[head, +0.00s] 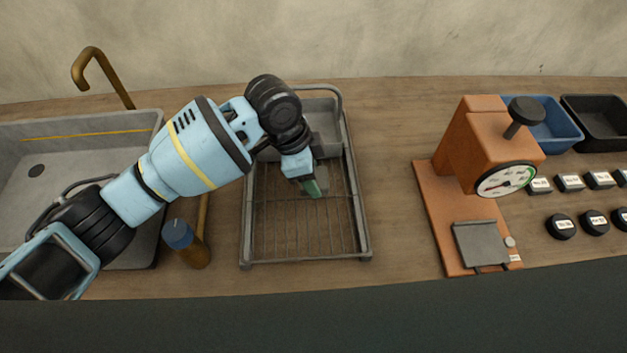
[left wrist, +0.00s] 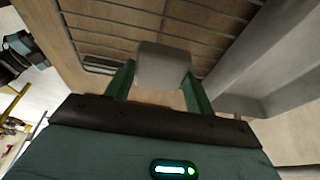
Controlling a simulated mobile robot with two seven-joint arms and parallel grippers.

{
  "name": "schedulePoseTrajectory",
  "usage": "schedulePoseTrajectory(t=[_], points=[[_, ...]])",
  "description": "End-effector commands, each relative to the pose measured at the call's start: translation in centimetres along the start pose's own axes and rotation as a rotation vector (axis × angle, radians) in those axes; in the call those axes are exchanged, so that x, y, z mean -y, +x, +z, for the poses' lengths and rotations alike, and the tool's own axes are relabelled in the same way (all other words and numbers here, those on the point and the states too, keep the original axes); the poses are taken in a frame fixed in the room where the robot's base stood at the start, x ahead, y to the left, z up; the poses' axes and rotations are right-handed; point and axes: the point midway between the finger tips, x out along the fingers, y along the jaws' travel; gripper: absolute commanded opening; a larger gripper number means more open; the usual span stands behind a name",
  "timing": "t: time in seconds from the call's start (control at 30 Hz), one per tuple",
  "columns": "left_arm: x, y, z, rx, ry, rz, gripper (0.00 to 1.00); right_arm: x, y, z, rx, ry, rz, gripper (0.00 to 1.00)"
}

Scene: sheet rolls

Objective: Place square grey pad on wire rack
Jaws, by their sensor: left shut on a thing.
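The square grey pad (left wrist: 162,64) is between the two green fingers of my left gripper (left wrist: 158,84) in the left wrist view, and the gripper is shut on it. In the head view my left gripper (head: 312,187) is over the middle of the wire rack (head: 300,240), pointing down, and a bit of the grey pad (head: 325,176) seems to show beside the fingers. The rack's wires also show behind the pad in the left wrist view (left wrist: 105,37). I cannot tell whether the pad touches the wires. My right gripper is not in view.
A grey bin (head: 318,120) sits at the rack's back end. A grey sink (head: 70,140) with a brass tap is at left. An orange dial scale (head: 480,150) stands at right, with open counter between.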

Motion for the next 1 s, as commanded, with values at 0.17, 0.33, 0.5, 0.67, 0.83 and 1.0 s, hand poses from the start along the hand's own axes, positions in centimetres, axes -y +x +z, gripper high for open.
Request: schedulePoseTrajectory(t=[0.17,0.33,0.5,0.67,0.83,1.0], points=[[0.1,2.0,0.1,0.001,-0.001,0.003,0.3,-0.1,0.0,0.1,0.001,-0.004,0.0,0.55],[0.1,3.5,0.6,0.0,0.001,0.0,0.3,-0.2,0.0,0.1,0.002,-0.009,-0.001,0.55],[0.1,3.5,0.6,0.0,0.002,-0.001,0.3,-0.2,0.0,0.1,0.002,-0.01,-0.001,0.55],[0.1,3.8,0.7,0.0,0.001,0.0,0.3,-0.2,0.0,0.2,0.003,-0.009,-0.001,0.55],[0.1,3.7,0.7,0.0,0.001,0.0,0.76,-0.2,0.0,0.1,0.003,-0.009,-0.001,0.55],[0.1,3.7,0.7,0.0,0.001,0.0,0.76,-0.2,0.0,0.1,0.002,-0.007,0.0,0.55]])
